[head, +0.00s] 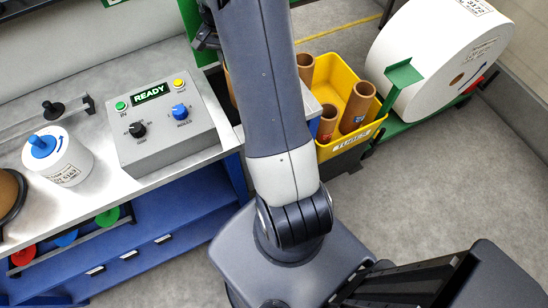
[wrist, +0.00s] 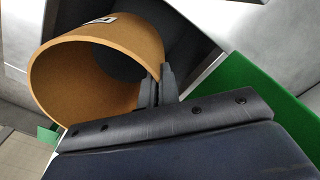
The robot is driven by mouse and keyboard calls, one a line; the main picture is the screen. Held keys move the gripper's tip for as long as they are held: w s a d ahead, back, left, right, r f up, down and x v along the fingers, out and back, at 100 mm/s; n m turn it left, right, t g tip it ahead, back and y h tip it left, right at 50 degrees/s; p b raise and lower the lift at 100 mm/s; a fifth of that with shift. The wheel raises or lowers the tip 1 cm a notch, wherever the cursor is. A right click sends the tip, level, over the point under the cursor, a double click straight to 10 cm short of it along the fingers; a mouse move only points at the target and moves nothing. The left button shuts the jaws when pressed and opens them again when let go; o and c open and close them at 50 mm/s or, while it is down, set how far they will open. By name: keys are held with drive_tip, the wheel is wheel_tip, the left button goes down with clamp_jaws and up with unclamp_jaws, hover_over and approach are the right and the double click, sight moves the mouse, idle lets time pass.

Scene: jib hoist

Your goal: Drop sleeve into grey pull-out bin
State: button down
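The sleeve (wrist: 58,85), a brown cardboard tube with a white label on its outside, fills the upper left of the wrist view, its open end facing the camera. My gripper (wrist: 157,90) has its two dark fingers close together at the right edge of the sleeve's rim, pinching its wall. In the head view my arm runs out of the top of the picture, and the gripper and held sleeve cannot be made out there. I cannot identify a grey pull-out bin in either view.
A yellow bin marked TUBES (head: 339,76) holds several brown tubes. A large white roll (head: 428,57) stands on a green stand behind it. A grey control box (head: 165,127) with a READY display and a small white roll (head: 58,163) sit on the bench. Floor at right is clear.

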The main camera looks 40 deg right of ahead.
drive_tip(key=c, duration=1.6)
unclamp_jaws()
wheel_tip(320, 180, up, 11)
drive_tip(key=shift+f+b, duration=0.1)
drive_tip(key=shift+b, duration=0.3)
drive_tip(key=shift+f, duration=0.1)
wheel_tip(320, 180, down, 10)
drive_tip(key=shift+f+p, duration=0.1)
drive_tip(key=shift+p, duration=0.3)
drive_tip(key=shift+r+p, duration=0.45)
drive_tip(key=shift+p, duration=0.1)
drive_tip(key=shift+r+p, duration=1.55)
drive_tip(key=shift+r, duration=0.6)
